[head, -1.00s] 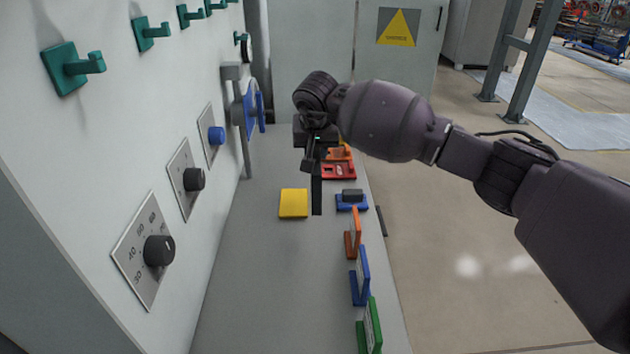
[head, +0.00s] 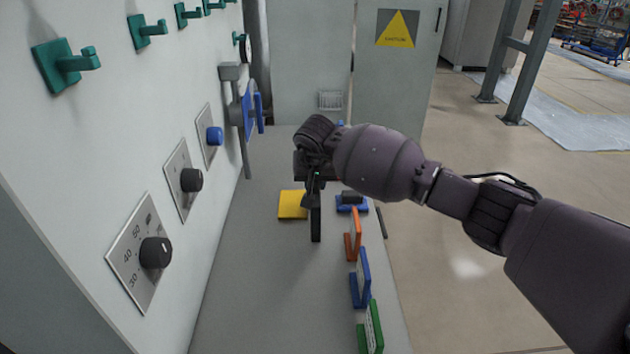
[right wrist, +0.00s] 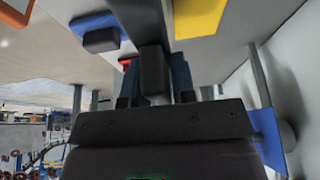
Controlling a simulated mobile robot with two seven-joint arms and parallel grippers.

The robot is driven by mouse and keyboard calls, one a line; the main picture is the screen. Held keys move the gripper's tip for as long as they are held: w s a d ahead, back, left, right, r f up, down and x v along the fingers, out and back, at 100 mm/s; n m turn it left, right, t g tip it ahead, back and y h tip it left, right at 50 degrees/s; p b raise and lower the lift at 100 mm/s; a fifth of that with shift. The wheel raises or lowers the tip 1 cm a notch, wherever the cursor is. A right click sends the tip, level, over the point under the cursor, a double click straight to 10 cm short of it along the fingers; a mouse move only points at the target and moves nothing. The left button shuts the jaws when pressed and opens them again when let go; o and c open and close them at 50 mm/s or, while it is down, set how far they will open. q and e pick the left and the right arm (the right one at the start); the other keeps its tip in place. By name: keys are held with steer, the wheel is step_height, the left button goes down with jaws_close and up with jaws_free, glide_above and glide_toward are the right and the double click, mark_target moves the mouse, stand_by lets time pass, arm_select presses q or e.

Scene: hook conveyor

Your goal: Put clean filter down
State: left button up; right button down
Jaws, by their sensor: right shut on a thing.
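My right gripper (head: 313,196) is above the grey bench, shut on a dark, narrow piece that I take for the clean filter (head: 316,226). The piece hangs upright below the jaws and shows almost edge-on. In the right wrist view the dark filter (right wrist: 138,14) sticks out past the jaws (right wrist: 153,88). I cannot tell whether its lower end touches the bench. A yellow flat block (head: 292,204) lies just left of it, apart as far as I see. My left gripper is out of view.
The grey bench (head: 265,290) is clear in front. A blue holder with a dark block (head: 352,203), an orange stand (head: 354,235), a blue stand (head: 362,280) and a green stand (head: 372,328) line its right edge. The left wall has knobs (head: 155,252) and green hooks (head: 62,64).

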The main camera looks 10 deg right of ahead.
steer(key=shift+f, duration=0.1)
steer(key=c, duration=1.4)
jaws_free()
steer(key=shift+f, duration=0.1)
steer(key=o, duration=0.5)
steer(key=shift+c, duration=0.2)
